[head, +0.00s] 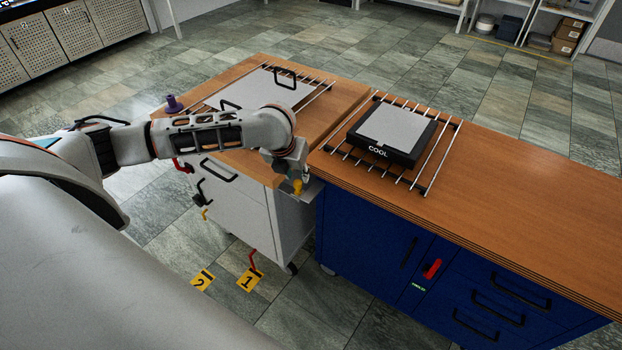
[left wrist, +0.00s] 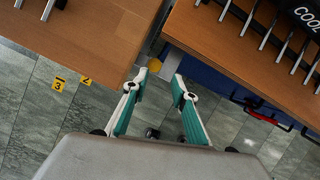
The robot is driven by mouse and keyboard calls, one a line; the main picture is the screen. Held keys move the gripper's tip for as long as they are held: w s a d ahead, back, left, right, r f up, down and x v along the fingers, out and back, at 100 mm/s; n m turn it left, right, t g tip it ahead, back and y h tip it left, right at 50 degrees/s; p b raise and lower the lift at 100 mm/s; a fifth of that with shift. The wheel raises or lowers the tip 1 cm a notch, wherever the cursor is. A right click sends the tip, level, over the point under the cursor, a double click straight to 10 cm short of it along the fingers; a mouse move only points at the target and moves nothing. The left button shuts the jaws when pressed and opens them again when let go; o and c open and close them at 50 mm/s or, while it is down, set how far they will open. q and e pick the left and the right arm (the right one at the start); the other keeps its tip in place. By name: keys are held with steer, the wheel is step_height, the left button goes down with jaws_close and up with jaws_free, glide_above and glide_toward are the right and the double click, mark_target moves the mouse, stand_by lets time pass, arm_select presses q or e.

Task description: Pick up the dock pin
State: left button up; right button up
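The dock pin shows as a small yellow knob (head: 298,187) at the gap between the wooden-topped cart and the blue cabinet. It also shows in the left wrist view (left wrist: 154,66), ahead of the fingertips and between their lines. My left gripper (head: 290,168) reaches down just above the knob. In the left wrist view its two green-sided fingers (left wrist: 155,86) are apart with nothing held between them. I cannot tell whether a fingertip touches the knob. The knob's lower part is hidden. My right gripper is in neither view.
The cart (head: 240,203) has a wooden top with a plate on rails. The blue cabinet (head: 362,232) beside it carries a black block marked COOL (head: 383,150) on rods. Yellow floor markers (head: 250,279) lie in front. A purple knob (head: 173,103) stands on the cart's left edge.

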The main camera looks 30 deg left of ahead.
mark_target(297, 183)
arm_select(q)
steer(key=shift+w+a+f+b, duration=0.1)
steer(key=shift+w+a+f, duration=0.1)
steer(key=shift+f, duration=0.25)
steer(key=shift+w+a+f+b, duration=0.15)
steer(key=shift+f, duration=0.25)
steer(key=shift+w+a+f+b, duration=0.1)
steer(key=shift+w+a+f, duration=0.1)
steer(key=shift+f, duration=0.25)
steer(key=x, duration=0.4)
steer(key=shift+s+a+f+b, duration=0.1)
steer(key=shift+s+f+b, duration=0.15)
steer(key=shift+f+b, duration=0.15)
jaws_close()
